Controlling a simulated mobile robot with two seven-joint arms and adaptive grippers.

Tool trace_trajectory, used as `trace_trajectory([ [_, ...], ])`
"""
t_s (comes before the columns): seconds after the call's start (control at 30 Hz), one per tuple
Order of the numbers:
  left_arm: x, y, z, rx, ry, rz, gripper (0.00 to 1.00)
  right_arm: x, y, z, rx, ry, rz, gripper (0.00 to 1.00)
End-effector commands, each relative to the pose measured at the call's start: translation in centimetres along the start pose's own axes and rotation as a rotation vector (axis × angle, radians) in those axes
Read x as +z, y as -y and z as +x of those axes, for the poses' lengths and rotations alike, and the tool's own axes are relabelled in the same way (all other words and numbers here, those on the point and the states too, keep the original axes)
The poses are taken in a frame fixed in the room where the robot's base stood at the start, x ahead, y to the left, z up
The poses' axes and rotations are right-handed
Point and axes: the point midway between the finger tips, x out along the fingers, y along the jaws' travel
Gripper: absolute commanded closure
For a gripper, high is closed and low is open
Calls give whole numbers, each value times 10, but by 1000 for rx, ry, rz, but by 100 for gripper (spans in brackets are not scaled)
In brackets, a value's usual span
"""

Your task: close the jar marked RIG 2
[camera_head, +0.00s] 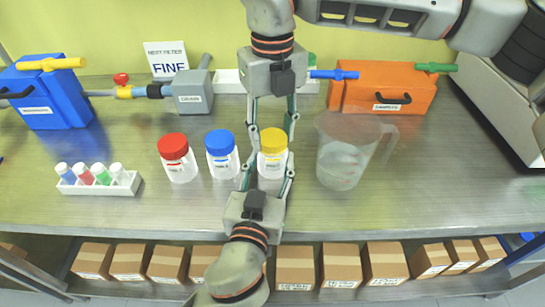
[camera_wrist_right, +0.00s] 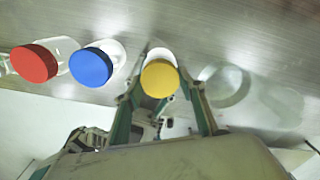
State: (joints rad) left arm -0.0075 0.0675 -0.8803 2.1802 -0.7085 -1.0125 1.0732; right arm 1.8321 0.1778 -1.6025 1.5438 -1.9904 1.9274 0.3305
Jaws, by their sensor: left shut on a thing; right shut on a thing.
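A white jar (camera_head: 272,168) with a yellow lid (camera_head: 273,140) stands on the bench. The lid sits level on its mouth; I cannot tell how tightly. My right gripper (camera_head: 272,130) comes down from above and is shut on the yellow lid. My left gripper (camera_head: 268,168) comes from the front edge and is shut on the jar's body. The right wrist view shows the yellow lid (camera_wrist_right: 160,78) between the fingers, with the jar body (camera_wrist_right: 160,54) partly behind it. The label on this jar is too small to read, so I cannot confirm RIG 2.
A blue-lidded jar (camera_head: 222,158) stands close to the left, with a red-lidded jar (camera_head: 178,160) beyond it. A clear beaker (camera_head: 343,155) is close on the right. A vial rack (camera_head: 98,188) is far left. Blue (camera_head: 48,95) and orange (camera_head: 385,88) boxes stand behind.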

Motion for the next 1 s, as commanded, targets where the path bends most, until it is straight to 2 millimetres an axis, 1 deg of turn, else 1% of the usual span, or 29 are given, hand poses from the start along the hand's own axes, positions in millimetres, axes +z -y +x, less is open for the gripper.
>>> trace_trajectory([
  [0.1,-1,0,0,0,-2,0,100,0,0,0,0,0,215,86],
  [1.0,-1,0,0,0,-2,-1,100,1,0,1,1,0,1867,86],
])
